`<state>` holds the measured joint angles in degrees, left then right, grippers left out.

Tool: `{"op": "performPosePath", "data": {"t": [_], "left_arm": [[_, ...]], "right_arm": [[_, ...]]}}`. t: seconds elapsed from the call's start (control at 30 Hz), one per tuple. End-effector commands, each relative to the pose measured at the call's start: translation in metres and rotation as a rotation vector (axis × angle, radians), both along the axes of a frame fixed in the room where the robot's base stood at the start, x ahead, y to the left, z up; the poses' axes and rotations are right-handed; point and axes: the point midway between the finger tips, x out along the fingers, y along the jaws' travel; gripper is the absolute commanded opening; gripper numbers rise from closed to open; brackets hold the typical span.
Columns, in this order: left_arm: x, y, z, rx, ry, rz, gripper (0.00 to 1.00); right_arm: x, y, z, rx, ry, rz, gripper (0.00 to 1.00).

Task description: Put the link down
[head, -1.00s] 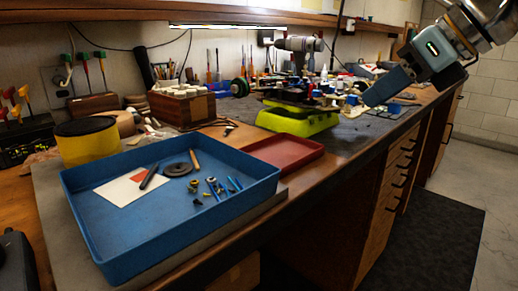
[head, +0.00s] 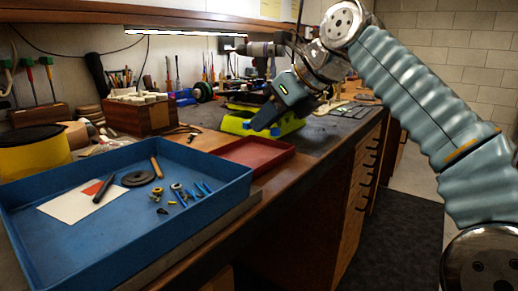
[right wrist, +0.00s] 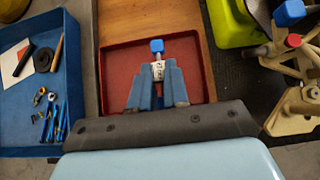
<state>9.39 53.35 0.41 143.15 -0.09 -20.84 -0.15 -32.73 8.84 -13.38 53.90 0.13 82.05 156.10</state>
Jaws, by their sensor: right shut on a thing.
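My right gripper (head: 262,122) reaches in from the right over the bench, close to the red tray (head: 256,167). In the right wrist view its two blue fingers (right wrist: 157,72) are shut on the link (right wrist: 157,48), a small part with a blue end and a white, marked middle. The link shows against the floor of the red tray (right wrist: 115,57), near its far side. I cannot tell how high above the tray floor it is. In the head view the fingers hide the link. My left gripper is not in view.
A blue tray (head: 25,240) with a card, a black ring and several small parts stands left of the red tray. A yellow-green stand (head: 235,122) is behind the gripper. Beige parts (right wrist: 295,108) lie at the right in the wrist view. The bench's front edge is close.

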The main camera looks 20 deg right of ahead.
Motion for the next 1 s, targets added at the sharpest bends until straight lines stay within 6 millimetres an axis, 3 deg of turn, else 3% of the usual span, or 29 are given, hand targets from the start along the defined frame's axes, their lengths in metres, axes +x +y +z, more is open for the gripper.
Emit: {"op": "performPosePath", "data": {"t": [0.2,0.33,1.0], "left_arm": [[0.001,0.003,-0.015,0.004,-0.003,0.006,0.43],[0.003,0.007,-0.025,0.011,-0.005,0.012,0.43],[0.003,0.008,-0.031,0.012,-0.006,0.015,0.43]], "right_arm": [[0.015,0.012,-0.03,0.0,0.001,0.001,0.0],[0.013,0.011,-0.049,0.0,0.0,0.0,0.0],[0.013,0.011,-0.063,-0.003,0.004,0.001,0.0]]}}
